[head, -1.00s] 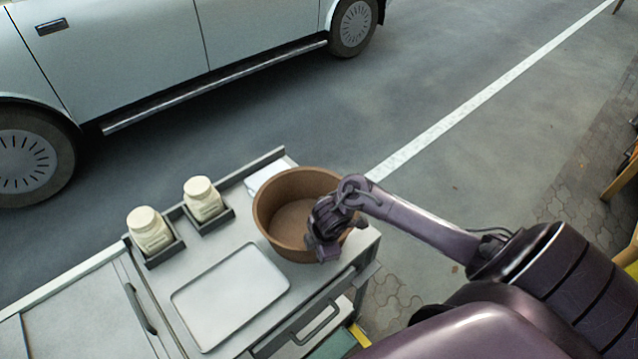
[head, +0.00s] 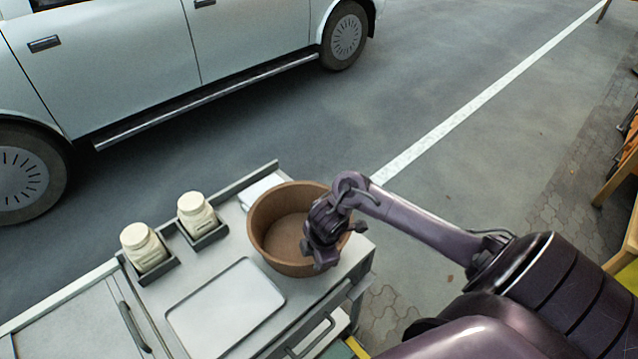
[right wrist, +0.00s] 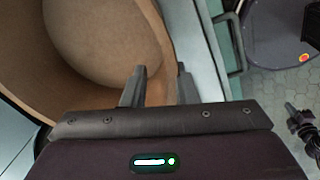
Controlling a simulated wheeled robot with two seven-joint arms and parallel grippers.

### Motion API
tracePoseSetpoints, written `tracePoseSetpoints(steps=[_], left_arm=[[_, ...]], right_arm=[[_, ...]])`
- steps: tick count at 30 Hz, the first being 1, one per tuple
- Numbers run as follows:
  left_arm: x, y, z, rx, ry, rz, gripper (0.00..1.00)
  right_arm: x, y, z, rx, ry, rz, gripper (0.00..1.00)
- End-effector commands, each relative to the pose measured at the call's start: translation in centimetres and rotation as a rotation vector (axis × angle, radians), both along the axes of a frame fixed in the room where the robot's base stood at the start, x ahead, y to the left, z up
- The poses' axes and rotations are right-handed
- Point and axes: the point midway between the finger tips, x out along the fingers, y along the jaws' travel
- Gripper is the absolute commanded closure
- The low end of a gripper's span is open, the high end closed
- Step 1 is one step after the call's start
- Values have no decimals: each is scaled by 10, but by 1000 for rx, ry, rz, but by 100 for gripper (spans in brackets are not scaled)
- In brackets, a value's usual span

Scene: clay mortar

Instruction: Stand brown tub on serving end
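The brown tub (head: 262,232) is a wide, round, open bowl. It appears upright at the right end of the grey cart top (head: 222,258), beyond the light tray. No label shows which end is the serving end. My right gripper (head: 330,245) is at the tub's right near side. In the right wrist view its two fingers (right wrist: 159,88) straddle the tub's wall, one inside and one outside, close against it. The tub's inside (right wrist: 105,40) looks empty. Whether its base fully touches the cart is hidden. My left gripper is not in view.
A light tray (head: 226,308) lies on the cart, left of the tub. A white flat item (head: 262,190) lies behind the tub. A silver car (head: 150,70) is parked beyond.

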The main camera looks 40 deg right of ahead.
Motion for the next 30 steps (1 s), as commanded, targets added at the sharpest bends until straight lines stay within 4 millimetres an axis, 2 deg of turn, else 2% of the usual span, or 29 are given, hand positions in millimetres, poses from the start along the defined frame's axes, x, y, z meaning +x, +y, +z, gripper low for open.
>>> tracePoseSetpoints(steps=[1, 4, 10, 15, 30], left_arm=[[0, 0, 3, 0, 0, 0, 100], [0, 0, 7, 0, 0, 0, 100], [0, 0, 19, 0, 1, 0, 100], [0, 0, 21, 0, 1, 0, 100], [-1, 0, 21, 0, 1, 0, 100]], right_arm=[[-1, -1, 14, -3, -5, 3, 74], [-5, -2, 36, -6, -5, 4, 74], [-12, -2, 66, -5, -3, 1, 74], [-15, -1, 73, -1, 0, 1, 74], [-15, -1, 72, 0, 0, 0, 74]])
